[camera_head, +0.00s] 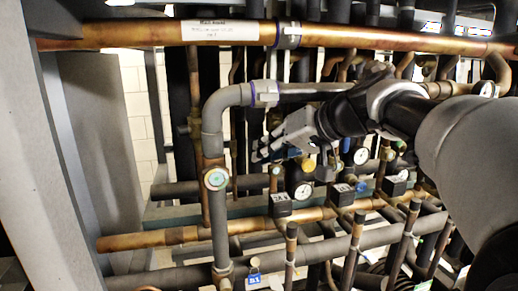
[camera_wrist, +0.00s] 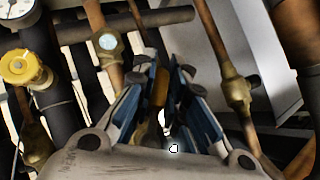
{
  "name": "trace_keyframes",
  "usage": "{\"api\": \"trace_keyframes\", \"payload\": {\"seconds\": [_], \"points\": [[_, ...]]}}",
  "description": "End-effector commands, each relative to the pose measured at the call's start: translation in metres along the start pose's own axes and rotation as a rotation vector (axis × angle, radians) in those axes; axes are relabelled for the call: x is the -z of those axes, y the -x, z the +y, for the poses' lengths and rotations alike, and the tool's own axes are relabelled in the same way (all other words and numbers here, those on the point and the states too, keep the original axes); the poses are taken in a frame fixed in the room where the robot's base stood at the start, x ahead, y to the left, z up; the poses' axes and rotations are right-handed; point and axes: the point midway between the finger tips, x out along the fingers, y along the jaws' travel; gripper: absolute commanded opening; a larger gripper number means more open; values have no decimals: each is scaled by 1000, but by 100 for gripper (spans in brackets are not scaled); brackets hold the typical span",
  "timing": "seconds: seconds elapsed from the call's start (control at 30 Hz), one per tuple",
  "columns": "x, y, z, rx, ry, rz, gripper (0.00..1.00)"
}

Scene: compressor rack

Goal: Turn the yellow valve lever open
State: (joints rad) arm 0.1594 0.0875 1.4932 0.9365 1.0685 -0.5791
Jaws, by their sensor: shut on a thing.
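My gripper (camera_head: 262,153) reaches left among the pipes in the head view. In the wrist view its two blue-padded fingers (camera_wrist: 161,95) stand close together around a narrow yellow-orange piece. This piece, which looks like the yellow valve lever (camera_wrist: 160,86), shows between the fingertips. Its lower part and the valve body are hidden by the fingers. In the head view I cannot make out the lever, as the gripper covers that spot.
A round yellow cap (camera_wrist: 24,68) sits left of the fingers; a gauge (camera_wrist: 17,12) is above it. A copper pipe with a sight glass (camera_wrist: 108,42) stands close to the left finger. A thick grey pipe (camera_head: 212,135) runs vertically left of my gripper. Free room is tight.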

Motion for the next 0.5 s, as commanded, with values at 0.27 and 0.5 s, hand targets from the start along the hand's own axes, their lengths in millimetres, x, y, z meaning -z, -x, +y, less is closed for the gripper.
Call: {"api": "trace_keyframes", "payload": {"seconds": [0.27, 0.5], "points": [[-1, 0, 2, -33, 33, -11, 0], [-1, 0, 3, -35, 35, -12, 0]]}}
